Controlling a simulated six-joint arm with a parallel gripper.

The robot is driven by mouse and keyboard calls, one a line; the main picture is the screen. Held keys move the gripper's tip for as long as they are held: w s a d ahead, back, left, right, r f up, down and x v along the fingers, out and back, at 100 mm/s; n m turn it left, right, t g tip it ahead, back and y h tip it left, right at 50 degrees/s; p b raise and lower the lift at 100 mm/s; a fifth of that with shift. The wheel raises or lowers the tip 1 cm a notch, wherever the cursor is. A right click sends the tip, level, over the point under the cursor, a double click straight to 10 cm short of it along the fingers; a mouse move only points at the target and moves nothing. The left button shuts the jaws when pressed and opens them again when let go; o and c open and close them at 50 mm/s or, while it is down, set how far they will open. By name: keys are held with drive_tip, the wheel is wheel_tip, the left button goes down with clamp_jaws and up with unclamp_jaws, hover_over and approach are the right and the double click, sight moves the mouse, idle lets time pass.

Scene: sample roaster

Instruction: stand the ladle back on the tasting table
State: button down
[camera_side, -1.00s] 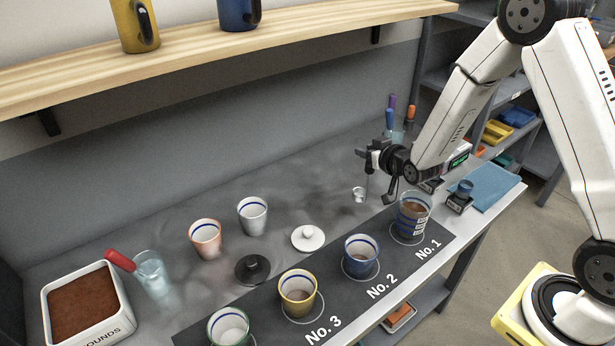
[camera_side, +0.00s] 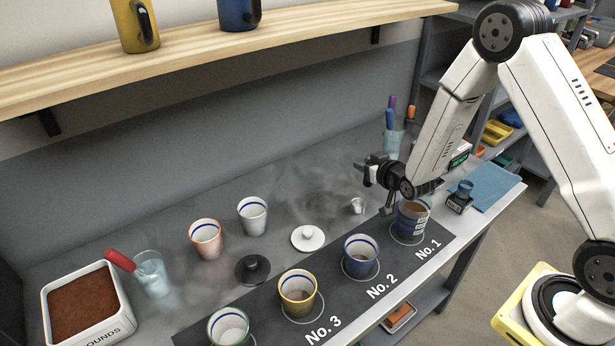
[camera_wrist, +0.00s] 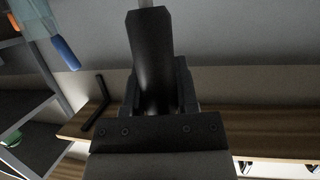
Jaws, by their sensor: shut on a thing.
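The ladle (camera_side: 357,206) hangs upright below my gripper (camera_side: 372,174) in the side view, its small metal bowl low over the grey tasting table (camera_side: 215,290). I cannot tell whether the bowl touches the tabletop. In the wrist view, my gripper (camera_wrist: 158,92) is shut on the ladle's black handle (camera_wrist: 152,45), with a bit of the thin metal stem beyond it. The bowl is out of the wrist view. The stem is hard to make out in the side view.
Cup No. 1 (camera_side: 411,222) stands close to the right of the ladle, with cup No. 2 (camera_side: 361,257) in front. A white lid (camera_side: 308,238) lies to the left. A glass of pens (camera_side: 392,143) stands behind. The wooden shelf (camera_side: 200,66) runs above.

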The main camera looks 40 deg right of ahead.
drive_tip(key=shift+f, duration=0.1)
drive_tip(key=shift+c, duration=1.9)
unclamp_jaws()
drive_tip(key=shift+s+r, duration=0.2)
drive_tip(key=v, duration=1.1)
drive_tip(key=shift+s, duration=0.3)
drive_tip(key=shift+a, duration=0.2)
